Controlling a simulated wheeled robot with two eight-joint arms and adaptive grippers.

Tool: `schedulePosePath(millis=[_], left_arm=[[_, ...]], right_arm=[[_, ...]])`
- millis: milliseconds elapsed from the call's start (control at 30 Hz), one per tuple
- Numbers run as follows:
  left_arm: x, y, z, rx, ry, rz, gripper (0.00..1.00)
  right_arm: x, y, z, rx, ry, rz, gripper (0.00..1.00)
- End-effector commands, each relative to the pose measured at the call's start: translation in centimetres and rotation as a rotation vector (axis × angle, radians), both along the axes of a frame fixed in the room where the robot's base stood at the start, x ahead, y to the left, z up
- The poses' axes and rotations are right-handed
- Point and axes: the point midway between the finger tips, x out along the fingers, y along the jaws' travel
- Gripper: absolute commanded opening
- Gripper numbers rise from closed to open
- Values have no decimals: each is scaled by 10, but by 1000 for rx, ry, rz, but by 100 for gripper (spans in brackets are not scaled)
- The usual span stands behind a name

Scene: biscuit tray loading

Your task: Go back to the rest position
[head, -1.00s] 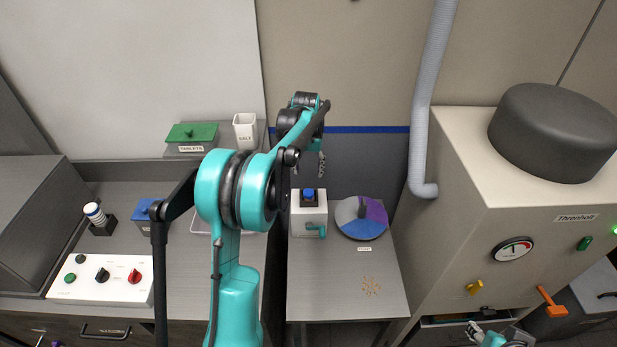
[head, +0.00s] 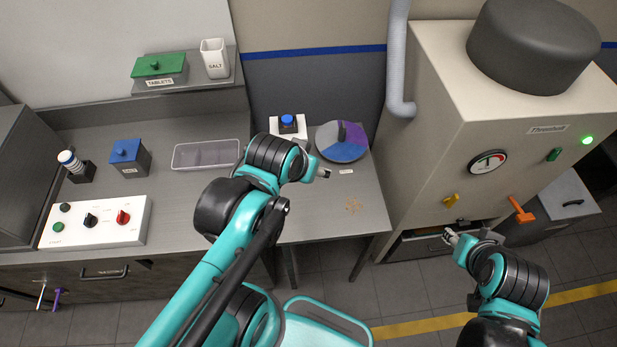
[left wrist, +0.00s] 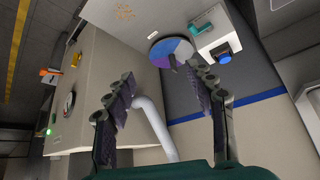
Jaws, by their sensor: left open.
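My left gripper (head: 323,173) is above the small side table in the head view, near its front of the dial. In the left wrist view its two fingers (left wrist: 162,85) are spread apart with nothing between them. My right gripper (head: 452,238) is at the lower right, in front of the cream machine's lower opening. It is small there, and I cannot make out its jaws. A shallow, pale tray (head: 184,163) lies on the left counter and looks empty.
The cream machine (head: 500,110) stands at the right. A control panel (head: 70,236) is on the left counter. Open floor lies in front.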

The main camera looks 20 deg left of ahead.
Motion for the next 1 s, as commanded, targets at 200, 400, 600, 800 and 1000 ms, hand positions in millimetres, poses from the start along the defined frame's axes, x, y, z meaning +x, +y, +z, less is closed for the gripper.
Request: schedulePosePath(millis=[200, 400, 600, 800, 1000], left_arm=[[-21, -10, -16, 1, -41, -29, 55], [-21, -10, -16, 1, -42, -29, 55], [-21, -10, -24, 0, -41, -28, 55], [-21, -9, -67, 0, -41, -28, 55], [-21, -9, -134, 0, -41, -28, 55]], right_arm=[[0, 0, 0, 0, 0, 0, 40], [0, 0, 0, 0, 0, 0, 40], [0, 0, -7, 0, 0, 0, 40], [0, 0, -50, 0, 0, 0, 40], [0, 0, -118, 0, 0, 0, 40]])
